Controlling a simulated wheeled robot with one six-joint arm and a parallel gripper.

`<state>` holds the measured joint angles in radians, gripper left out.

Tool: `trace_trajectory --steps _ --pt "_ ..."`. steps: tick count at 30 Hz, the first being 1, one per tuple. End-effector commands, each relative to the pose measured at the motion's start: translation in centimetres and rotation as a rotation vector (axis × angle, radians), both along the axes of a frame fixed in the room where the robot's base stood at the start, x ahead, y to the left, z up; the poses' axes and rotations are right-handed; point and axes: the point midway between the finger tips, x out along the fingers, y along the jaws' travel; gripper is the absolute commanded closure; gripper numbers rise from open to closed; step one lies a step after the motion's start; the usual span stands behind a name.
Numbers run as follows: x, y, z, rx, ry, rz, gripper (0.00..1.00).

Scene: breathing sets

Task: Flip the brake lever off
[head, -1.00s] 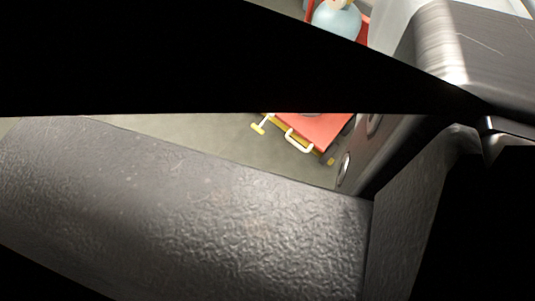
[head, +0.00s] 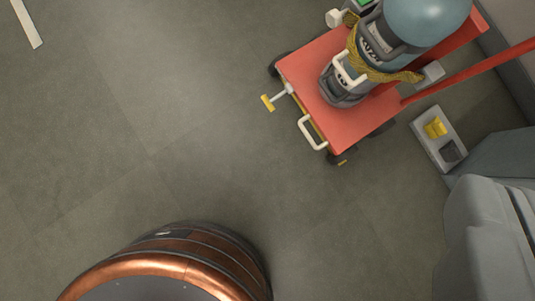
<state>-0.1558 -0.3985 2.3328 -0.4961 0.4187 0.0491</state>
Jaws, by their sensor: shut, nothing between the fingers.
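A red cart (head: 328,122) stands on the grey floor at the upper right, seen from above. A lever with a yellow crossbar tip (head: 268,103) sticks out from its left edge on a pale rod; it may be the brake lever. A white loop handle (head: 312,132) is on the same edge, and a small yellow tab (head: 341,162) shows at the lower corner. Whether the lever is on or off cannot be told. My gripper is not in view, and nothing touches the cart's lever side.
A blue-grey cylinder (head: 425,20) with a yellow rope (head: 365,62) lies on the cart. A grey box with a yellow part (head: 435,127) stands at its right, near grey padded seats (head: 485,235). A round copper-coloured body (head: 170,270) fills the bottom left. The floor between is clear.

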Motion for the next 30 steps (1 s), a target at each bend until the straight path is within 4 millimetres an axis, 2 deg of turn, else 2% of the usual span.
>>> trace_trajectory --steps 1,12,30 --pt "0.7 0.3 -1.2 -0.026 0.031 0.009 1.00" --pt "4.4 1.3 -8.5 -0.229 0.219 0.071 1.00" --pt "8.9 3.2 -20.1 -0.587 0.468 0.193 1.00"
